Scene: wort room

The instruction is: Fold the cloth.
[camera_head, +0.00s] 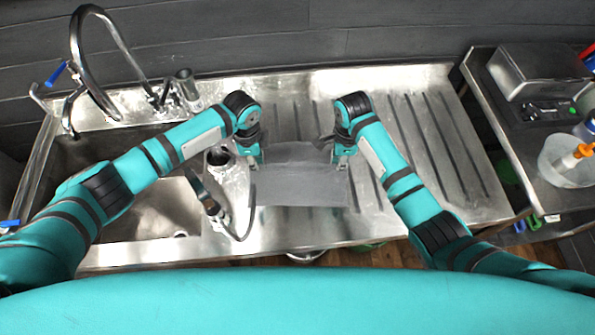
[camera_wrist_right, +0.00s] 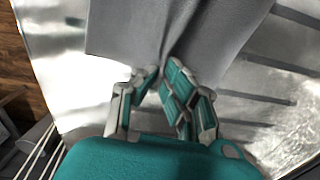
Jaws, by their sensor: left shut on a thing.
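The grey cloth (camera_head: 300,180) hangs or lies over the ribbed drainboard of the steel sink unit, between my two grippers. Its lower part looks flat, and a crease runs across it at gripper height. My left gripper (camera_head: 257,159) is shut on the cloth at its left edge. My right gripper (camera_head: 342,158) is at its right edge. In the right wrist view, the cloth (camera_wrist_right: 125,30) gathers in creases into the fingers of my right gripper (camera_wrist_right: 161,82), which are shut on it. The fingertips in the head view are small and partly hidden.
The sink basin (camera_head: 150,215) with a tall curved faucet (camera_head: 80,50) is at the left. A spray hose (camera_head: 212,205) lies left of the cloth. The drainboard (camera_head: 430,150) is clear to the right. A side counter holds a metal box (camera_head: 540,70) and a clear tub (camera_head: 565,165).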

